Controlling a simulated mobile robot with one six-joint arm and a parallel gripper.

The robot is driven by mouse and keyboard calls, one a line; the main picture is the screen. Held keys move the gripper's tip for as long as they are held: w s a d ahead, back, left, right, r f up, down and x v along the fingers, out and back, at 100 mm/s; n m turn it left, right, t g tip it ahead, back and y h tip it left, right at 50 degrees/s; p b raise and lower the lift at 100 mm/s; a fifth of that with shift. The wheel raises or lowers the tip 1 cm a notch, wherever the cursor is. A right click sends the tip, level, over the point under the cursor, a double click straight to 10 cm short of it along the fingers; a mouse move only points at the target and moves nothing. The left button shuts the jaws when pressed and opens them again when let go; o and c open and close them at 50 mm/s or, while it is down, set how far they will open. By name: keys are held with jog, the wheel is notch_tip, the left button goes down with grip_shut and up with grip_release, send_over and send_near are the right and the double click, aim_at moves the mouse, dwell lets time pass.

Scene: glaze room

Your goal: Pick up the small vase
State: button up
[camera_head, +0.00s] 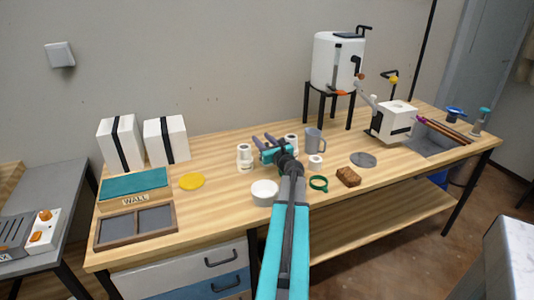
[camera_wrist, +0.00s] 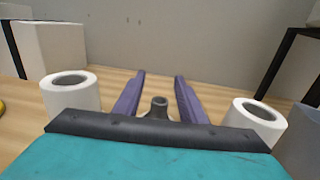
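My gripper (camera_head: 262,138) also shows in the head view, low over the wooden table and open. I cannot make out the vase in the head view.
White cylinders stand left (camera_wrist: 70,93) and right (camera_wrist: 254,122) of my gripper. A grey mug (camera_head: 314,141), a white bowl (camera_head: 264,193), a green ring (camera_head: 319,183) and a brown sponge-like block (camera_head: 348,177) are close by. Bare wood lies beyond the fingertips.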

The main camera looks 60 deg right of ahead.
dwell(0.3)
grip_shut()
notch_tip(320, 180, up, 10)
dwell(0.9)
dwell(0.5)
